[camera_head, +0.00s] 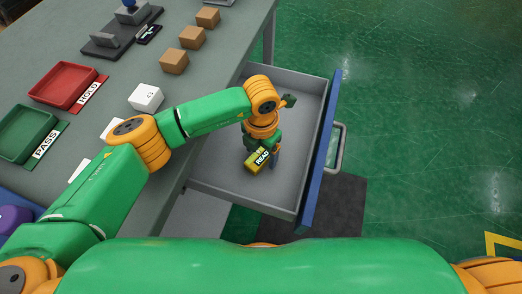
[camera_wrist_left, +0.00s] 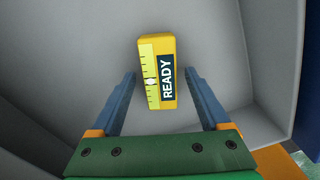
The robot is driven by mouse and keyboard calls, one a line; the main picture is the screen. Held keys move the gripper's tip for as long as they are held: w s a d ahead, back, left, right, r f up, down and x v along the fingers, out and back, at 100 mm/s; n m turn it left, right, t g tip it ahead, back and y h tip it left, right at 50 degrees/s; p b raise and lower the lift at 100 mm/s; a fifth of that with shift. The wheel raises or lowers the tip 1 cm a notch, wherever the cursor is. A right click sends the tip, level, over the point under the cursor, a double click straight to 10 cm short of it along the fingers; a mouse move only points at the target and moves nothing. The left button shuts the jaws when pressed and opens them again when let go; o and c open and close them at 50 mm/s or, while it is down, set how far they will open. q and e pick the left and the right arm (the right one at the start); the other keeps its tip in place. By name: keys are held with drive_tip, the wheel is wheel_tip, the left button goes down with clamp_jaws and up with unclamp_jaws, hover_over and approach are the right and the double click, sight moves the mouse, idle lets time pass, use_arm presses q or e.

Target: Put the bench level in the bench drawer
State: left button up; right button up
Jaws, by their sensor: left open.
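The bench level (camera_head: 259,161) is a small yellow block with a pale vial strip and a dark READY label. It is in the open grey bench drawer (camera_head: 285,194), which has a blue front. In the left wrist view the level (camera_wrist_left: 158,72) shows between and just beyond the fingertips of my left gripper (camera_wrist_left: 160,75), with a gap on both sides. My left gripper (camera_head: 262,152) is open inside the drawer area, its arm reaching in from the left. I cannot tell for sure whether the level rests on the drawer floor. My right gripper is not in view.
The grey bench top (camera_head: 118,77) holds a red HOLD tray (camera_head: 63,87), a green PASS tray (camera_head: 25,134), white blocks (camera_head: 146,97), several brown blocks (camera_head: 174,61) and a dark fixture (camera_head: 122,35). The drawer's walls surround the gripper. Green floor (camera_head: 430,120) lies open at right.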

sight(261, 155)
use_arm(q)
wheel_tip(261, 155, up, 12)
drive_tip(key=shift+r+b, duration=0.2)
drive_tip(key=shift+b, duration=0.1)
